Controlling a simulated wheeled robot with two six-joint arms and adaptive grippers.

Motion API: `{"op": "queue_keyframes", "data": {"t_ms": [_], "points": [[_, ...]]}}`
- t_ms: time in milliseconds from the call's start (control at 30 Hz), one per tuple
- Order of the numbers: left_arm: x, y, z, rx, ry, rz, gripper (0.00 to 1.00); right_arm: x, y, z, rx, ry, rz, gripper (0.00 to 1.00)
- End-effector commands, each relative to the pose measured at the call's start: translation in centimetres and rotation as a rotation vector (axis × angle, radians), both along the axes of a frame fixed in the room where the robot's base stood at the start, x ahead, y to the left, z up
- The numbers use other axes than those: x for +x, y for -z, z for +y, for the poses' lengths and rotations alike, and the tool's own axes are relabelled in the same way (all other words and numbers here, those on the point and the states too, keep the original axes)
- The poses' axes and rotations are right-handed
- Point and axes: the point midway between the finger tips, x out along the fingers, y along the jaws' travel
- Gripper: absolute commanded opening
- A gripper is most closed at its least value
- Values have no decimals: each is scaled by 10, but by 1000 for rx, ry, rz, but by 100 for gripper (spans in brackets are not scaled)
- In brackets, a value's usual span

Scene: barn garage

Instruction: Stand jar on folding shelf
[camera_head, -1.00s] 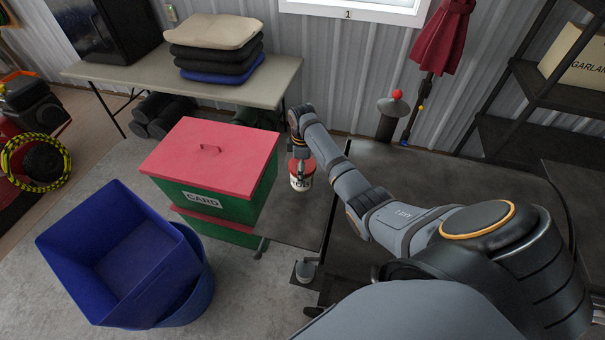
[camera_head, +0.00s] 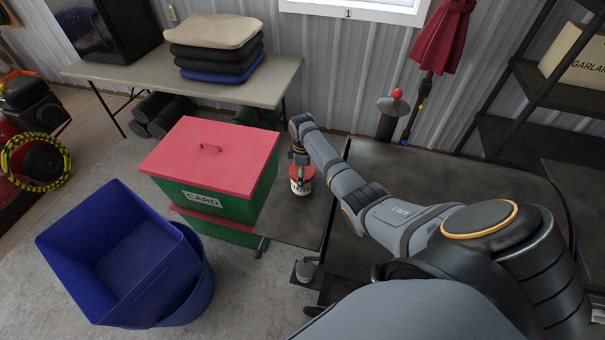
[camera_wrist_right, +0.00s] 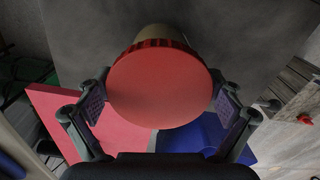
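The jar (camera_head: 301,186) has a red lid and a pale label with dark lettering. It is upright over the folding shelf (camera_head: 285,225), a dark grey leaf beside the dark work surface. I cannot tell whether its base touches the leaf. My right gripper (camera_head: 301,165) comes down on the jar from above. In the right wrist view, the red lid (camera_wrist_right: 160,85) fills the space between the fingers (camera_wrist_right: 160,103), with one pad against each side. Most of the jar's body is hidden under the lid there. My left gripper is not in view.
A green box with a red lid (camera_head: 215,150), labelled CARD, stands close left of the jar. A blue bin (camera_head: 120,250) is at the lower left. A table with cushions (camera_head: 215,50) is behind. The dark work surface (camera_head: 400,165) lies right of the leaf.

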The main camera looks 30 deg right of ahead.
Motion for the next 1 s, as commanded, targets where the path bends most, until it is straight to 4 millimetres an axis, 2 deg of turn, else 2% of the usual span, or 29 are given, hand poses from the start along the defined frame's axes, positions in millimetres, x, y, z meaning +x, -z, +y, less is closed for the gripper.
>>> {"op": "queue_keyframes", "data": {"t_ms": [300, 433, 567, 800, 1000], "points": [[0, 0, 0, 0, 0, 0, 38, 0, 0, 0, 0, 0, 0, 100], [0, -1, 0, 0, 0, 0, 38, 1, -8, 0, 0, 0, -4, 100], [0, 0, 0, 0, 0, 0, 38, 1, -34, 0, -2, 0, -5, 100], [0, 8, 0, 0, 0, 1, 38, 1, -91, 0, -2, 0, -5, 100], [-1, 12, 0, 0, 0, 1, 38, 1, -118, 0, 0, 1, -2, 100]]}}
